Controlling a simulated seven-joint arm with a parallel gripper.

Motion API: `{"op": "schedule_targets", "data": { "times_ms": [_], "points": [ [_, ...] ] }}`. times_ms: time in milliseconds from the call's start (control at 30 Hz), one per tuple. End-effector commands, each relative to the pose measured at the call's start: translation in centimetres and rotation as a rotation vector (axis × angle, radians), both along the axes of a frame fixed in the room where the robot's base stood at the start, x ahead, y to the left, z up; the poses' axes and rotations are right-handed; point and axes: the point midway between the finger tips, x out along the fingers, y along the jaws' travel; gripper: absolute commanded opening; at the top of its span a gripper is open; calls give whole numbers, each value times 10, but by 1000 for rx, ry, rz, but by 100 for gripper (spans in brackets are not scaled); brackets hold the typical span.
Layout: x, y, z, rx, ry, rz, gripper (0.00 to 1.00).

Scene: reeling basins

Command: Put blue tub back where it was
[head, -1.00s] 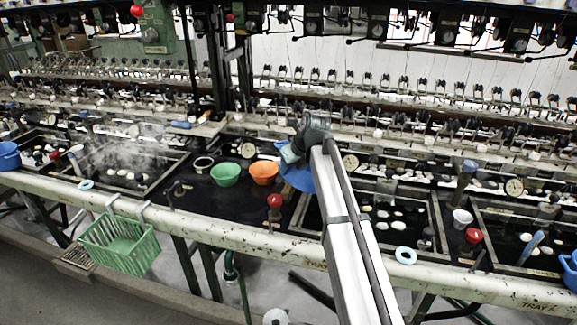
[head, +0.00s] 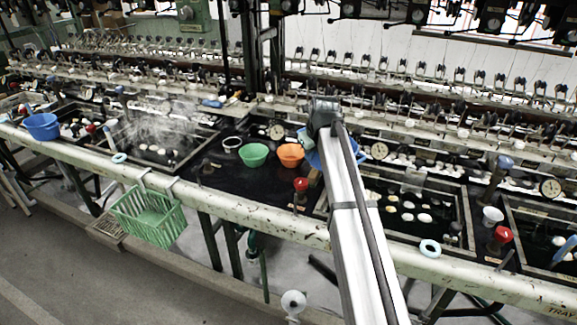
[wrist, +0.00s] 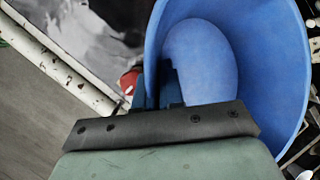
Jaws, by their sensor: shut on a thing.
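A blue tub (head: 314,160) is mostly hidden behind my arm in the head view, just right of the orange bowl. In the wrist view the blue tub (wrist: 275,75) fills the upper right, its curved wall and inside close to the camera. My gripper (wrist: 158,88) is shut on the tub's wall near its rim. In the head view my arm covers the fingers. I cannot tell whether the tub touches the dark bench top. Another blue tub (head: 41,126) stands at the far left of the bench.
A green bowl (head: 253,155) and the orange bowl (head: 291,154) stand left of the held tub. A red knob (head: 301,184) rises in front. Water basins with floating white cocoons lie on both sides. A green basket (head: 150,215) hangs from the front rail (head: 270,224).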

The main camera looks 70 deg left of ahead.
Motion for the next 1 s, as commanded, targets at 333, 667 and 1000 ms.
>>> {"op": "schedule_targets", "data": {
  "times_ms": [333,667,1000],
  "points": [
    [-92,38,-9,0,0,104,0],
    [-161,61,-15,1,0,316,0],
    [-186,61,-12,1,1,724,0]
  ]
}}
